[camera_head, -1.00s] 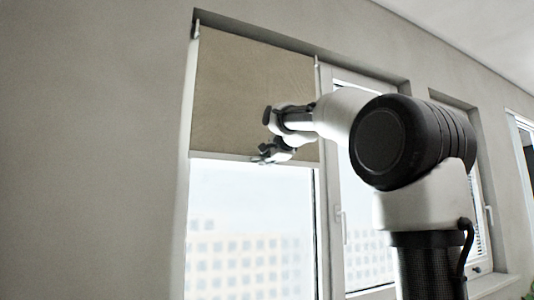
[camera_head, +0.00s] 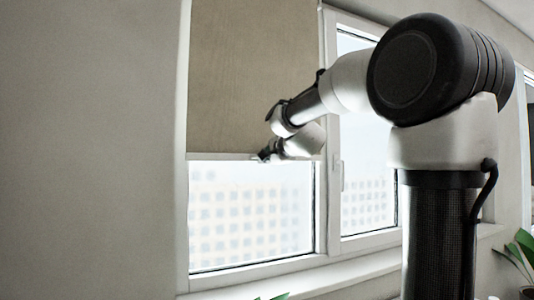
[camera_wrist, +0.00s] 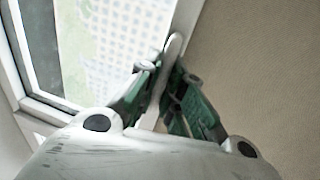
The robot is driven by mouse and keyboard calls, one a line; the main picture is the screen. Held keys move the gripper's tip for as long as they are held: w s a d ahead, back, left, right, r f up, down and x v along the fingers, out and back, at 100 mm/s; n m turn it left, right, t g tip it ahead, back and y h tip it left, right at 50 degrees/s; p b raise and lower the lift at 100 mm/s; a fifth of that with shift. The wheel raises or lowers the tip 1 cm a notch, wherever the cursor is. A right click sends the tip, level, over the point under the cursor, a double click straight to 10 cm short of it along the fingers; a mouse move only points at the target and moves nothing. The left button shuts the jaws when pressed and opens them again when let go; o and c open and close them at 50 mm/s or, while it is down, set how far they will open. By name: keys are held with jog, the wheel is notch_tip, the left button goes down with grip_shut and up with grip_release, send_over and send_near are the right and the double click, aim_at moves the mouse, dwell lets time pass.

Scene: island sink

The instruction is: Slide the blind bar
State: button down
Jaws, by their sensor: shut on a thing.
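The tan blind (camera_head: 250,75) hangs over the left window pane, with its pale bar (camera_head: 215,156) along the lower edge. The bar is level and sits a little above the height of the handle on the neighbouring window. My gripper (camera_head: 264,156) reaches in from the right and is at the bar, right of its middle. In the wrist view, my green-padded fingers (camera_wrist: 162,88) are shut around the pale bar (camera_wrist: 173,48), with the blind (camera_wrist: 260,60) on the right and the glass on the left. The fingers hide part of the bar.
Bare glass (camera_head: 250,210) shows below the bar down to the window frame. A window handle (camera_head: 338,176) stands to the right. A sill (camera_head: 330,277) runs beneath, and a plant (camera_head: 522,252) is at the lower right. Plain wall (camera_head: 90,150) lies left.

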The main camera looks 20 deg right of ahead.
jog(key=c, duration=1.5)
grip_release()
jog(key=shift+c, duration=0.2)
jog(key=shift+s, duration=0.1)
jog(key=s+r, duration=0.2)
jog(key=s, duration=0.9)
jog(key=shift+s+r, duration=0.15)
jog(key=shift+s, duration=0.15)
